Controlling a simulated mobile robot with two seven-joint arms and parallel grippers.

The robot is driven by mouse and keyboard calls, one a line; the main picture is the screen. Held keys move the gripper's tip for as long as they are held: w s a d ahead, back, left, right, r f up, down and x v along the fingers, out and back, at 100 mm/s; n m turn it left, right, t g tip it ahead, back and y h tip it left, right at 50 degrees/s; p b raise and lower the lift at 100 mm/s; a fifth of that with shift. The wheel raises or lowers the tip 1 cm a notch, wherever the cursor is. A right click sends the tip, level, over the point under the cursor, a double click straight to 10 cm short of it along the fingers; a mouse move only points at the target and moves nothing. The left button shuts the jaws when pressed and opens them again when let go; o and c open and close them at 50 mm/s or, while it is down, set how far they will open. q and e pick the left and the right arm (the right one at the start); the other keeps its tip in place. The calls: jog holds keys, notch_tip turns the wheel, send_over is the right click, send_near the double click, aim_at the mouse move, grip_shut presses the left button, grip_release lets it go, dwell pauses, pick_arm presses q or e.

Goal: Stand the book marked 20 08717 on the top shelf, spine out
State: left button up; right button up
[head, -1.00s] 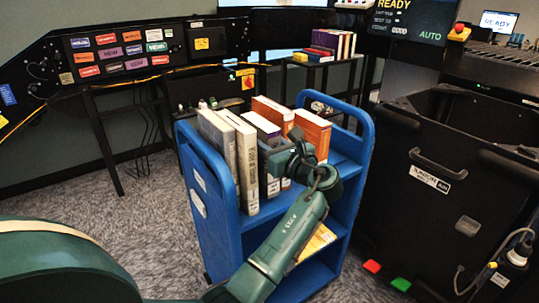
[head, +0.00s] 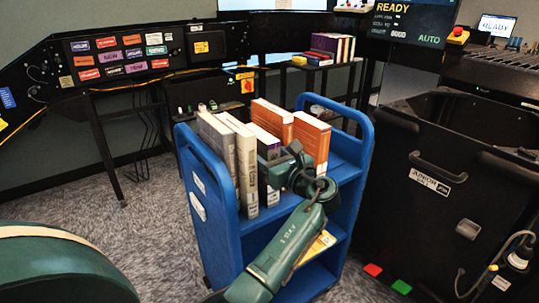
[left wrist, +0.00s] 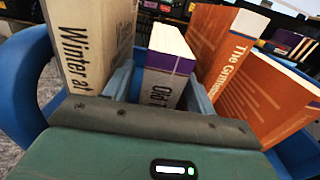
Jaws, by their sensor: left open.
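Several books stand upright on the top shelf of the blue cart (head: 222,238). A white book with a purple band (left wrist: 169,72), its spine starting "Old", stands between the open fingers of my left gripper (left wrist: 162,88). It also shows beyond the gripper in the head view (head: 263,136). I cannot tell whether the fingers touch it. A cream book reading "Winter at" (left wrist: 88,42) is on its left, and orange books (left wrist: 222,45) are on its right. I cannot read the number 20 08717 on any book. In the head view my left gripper (head: 272,166) partly hides the row. My right gripper is not in view.
A black bin (head: 430,215) stands close to the cart's right. A small dark rack (head: 322,60) with several books is behind. A sloped panel with coloured labels (head: 118,55) is at back left. Carpet is clear left of the cart.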

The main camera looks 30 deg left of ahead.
pick_arm(q)
jog(key=shift+r, duration=0.2)
jog(key=v, duration=1.2)
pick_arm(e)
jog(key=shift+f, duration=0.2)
pick_arm(q)
jog(key=shift+f, duration=0.1)
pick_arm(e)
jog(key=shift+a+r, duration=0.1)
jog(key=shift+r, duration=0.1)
